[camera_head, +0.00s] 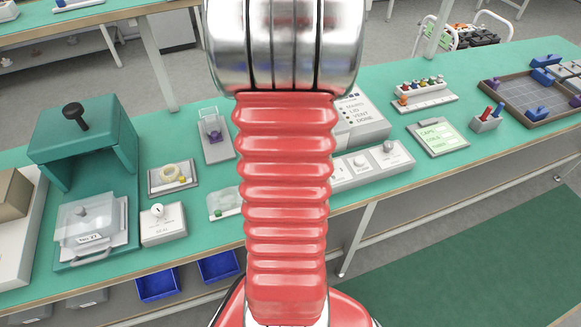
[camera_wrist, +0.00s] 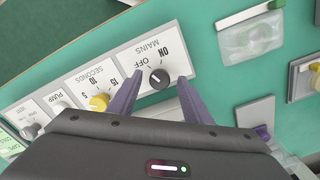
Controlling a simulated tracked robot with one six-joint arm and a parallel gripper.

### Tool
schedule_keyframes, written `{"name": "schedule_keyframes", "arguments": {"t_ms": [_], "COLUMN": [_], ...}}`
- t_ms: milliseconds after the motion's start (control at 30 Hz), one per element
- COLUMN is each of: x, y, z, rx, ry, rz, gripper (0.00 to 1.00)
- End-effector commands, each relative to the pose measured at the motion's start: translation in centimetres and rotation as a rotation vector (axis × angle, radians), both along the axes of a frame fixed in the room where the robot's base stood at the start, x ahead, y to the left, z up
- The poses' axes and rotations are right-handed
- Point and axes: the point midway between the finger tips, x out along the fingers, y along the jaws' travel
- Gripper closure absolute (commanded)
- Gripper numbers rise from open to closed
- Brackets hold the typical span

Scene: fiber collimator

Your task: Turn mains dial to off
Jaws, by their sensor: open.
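The mains dial (camera_wrist: 159,78) is a round black knob on a white panel (camera_wrist: 137,58) lettered MAINS, OFF and ON, which appears upside down in the wrist view. The knob is too small for me to tell surely which word its mark points at. My gripper (camera_wrist: 161,80) is open, with one purple finger on each side of the dial. I cannot tell whether either finger touches the knob. In the head view my red arm hides the dial and my gripper.
Beside the mains panel is a yellow seconds dial (camera_wrist: 99,101), close to one finger, then a pump knob (camera_wrist: 58,107). A green-framed press (camera_head: 85,135) stands at the bench's left.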

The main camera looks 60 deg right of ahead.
Motion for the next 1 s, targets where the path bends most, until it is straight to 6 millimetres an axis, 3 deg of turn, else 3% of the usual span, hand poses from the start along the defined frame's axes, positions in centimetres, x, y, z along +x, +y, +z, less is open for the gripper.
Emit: {"name": "schedule_keyframes", "arguments": {"t_ms": [67,633,1000], "x": [-0.01,-0.02,-0.03], "y": [0.00,-0.01,-0.02], "z": [0.02,0.05,0.05], "rx": [0.000,0.000,0.000], "ry": [0.000,0.000,0.000], "rz": [0.000,-0.001,0.091], "gripper": [0.55,0.95,0.96]}}
